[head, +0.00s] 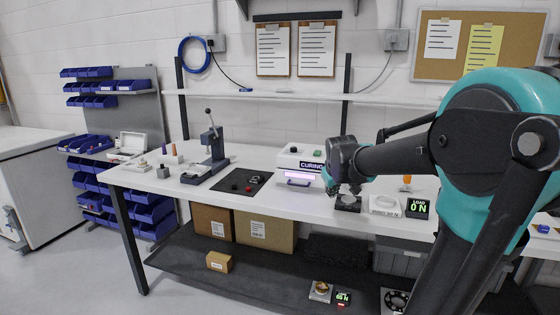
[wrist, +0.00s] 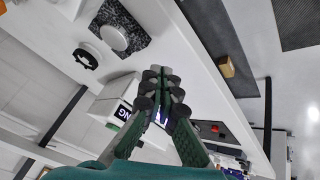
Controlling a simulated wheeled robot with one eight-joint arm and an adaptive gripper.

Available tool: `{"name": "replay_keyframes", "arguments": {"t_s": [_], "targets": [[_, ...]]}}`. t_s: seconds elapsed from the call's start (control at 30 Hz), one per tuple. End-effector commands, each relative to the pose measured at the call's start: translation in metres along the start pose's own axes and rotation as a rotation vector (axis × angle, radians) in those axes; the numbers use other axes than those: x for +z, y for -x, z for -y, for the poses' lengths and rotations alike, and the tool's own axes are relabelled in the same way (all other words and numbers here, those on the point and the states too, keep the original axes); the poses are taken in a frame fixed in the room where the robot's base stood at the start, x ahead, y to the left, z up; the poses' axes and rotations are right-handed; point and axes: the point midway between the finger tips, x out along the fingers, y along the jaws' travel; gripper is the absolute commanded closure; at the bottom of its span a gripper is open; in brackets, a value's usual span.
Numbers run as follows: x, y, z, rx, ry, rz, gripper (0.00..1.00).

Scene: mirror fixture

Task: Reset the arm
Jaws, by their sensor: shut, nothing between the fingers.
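My arm reaches in from the right over the white workbench (head: 150,182) in the head view. My gripper (head: 347,189) points down near the front edge of the bench, just right of the curing box (head: 297,168), and is partly hidden by my wrist. In the wrist view my gripper (wrist: 163,72) has its two dark green fingers brought together at the tips, with nothing between them.
A press (head: 213,148) and a black mat (head: 243,181) are further left. Boxes (head: 265,230) stand on the lower shelf.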

Motion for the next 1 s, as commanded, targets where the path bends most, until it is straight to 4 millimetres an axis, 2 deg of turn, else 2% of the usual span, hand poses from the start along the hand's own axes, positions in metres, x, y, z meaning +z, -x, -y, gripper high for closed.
{"name": "replay_keyframes", "arguments": {"t_s": [0.03, 0.1, 0.3, 0.4, 0.5, 0.6, 0.67, 1.0], "targets": [[0.032, -0.002, 0.009, -0.011, -0.038, 0.021, 1.0], [0.077, -0.005, 0.025, -0.032, -0.1, 0.054, 1.0], [0.203, -0.007, 0.075, -0.084, -0.267, 0.149, 1.0], [0.25, -0.006, 0.096, -0.102, -0.33, 0.186, 1.0], [0.283, -0.004, 0.111, -0.115, -0.375, 0.213, 1.0], [0.3, -0.003, 0.119, -0.121, -0.398, 0.228, 1.0], [0.305, -0.003, 0.122, -0.124, -0.405, 0.232, 1.0], [0.305, -0.003, 0.122, -0.124, -0.406, 0.233, 1.0]]}}
